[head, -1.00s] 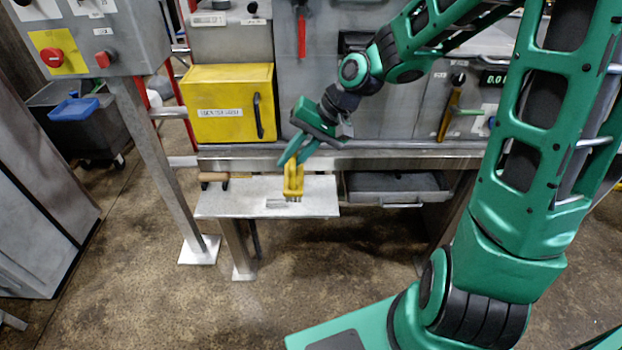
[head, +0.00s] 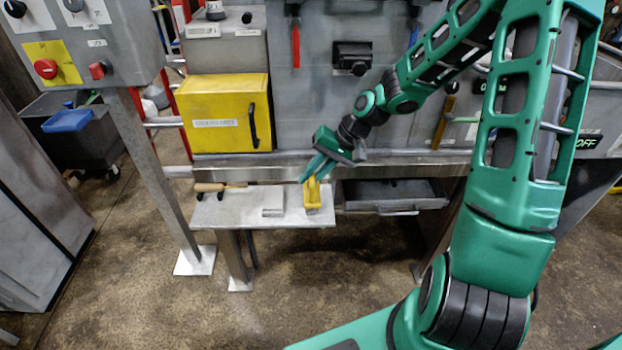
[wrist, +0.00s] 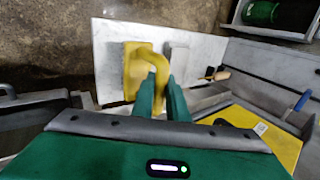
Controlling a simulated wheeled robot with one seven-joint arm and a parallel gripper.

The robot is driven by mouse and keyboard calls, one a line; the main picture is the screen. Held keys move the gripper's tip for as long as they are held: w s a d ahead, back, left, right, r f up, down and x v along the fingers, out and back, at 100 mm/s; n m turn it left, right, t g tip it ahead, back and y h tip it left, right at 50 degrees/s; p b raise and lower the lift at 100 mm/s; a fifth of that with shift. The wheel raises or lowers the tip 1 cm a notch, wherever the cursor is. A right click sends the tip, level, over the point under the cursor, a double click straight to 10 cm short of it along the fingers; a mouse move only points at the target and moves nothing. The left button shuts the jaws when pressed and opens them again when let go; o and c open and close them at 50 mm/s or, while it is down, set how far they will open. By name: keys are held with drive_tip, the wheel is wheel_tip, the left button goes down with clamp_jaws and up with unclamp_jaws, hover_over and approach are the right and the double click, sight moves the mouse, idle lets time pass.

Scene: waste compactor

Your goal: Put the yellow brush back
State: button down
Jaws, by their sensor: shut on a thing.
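The yellow brush (head: 312,196) is in the jaws of my gripper (head: 314,172), at the right part of the small light shelf (head: 238,209). My gripper is shut on its yellow handle from above. In the wrist view the brush (wrist: 132,65) shows between and beyond my green fingertips (wrist: 160,84), over the white shelf (wrist: 207,46). The brush is low, at or just above the shelf surface; I cannot tell if it touches. My fingers hide part of the handle.
A grey flat block (head: 273,201) lies on the shelf just left of the brush. A wooden-handled tool (head: 209,187) lies at the shelf's back left. A yellow box (head: 225,115) stands above, and an open grey drawer (head: 392,192) is to the right.

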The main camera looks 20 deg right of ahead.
drive_tip(key=shift+f, duration=0.45)
drive_tip(key=c, duration=1.7)
unclamp_jaws()
drive_tip(key=shift+c, duration=0.2)
drive_tip(key=shift+r, duration=0.1)
drive_tip(key=v, duration=1.2)
drive_tip(key=s+d+r+m+h, duration=0.1)
drive_tip(key=s+d+r+h, duration=0.1)
drive_tip(key=s, duration=0.7)
drive_tip(key=s+d+r+g+h, duration=0.1)
drive_tip(key=s+d, duration=0.4)
drive_tip(key=s, duration=0.5)
drive_tip(key=s+d+r+m+g+h, duration=0.1)
drive_tip(key=s+d+r+h, duration=0.1)
drive_tip(key=s, duration=0.8)
drive_tip(key=shift+d+r+m+h, duration=0.35)
drive_tip(key=shift+d+h, duration=0.25)
drive_tip(key=shift+d, duration=0.6)
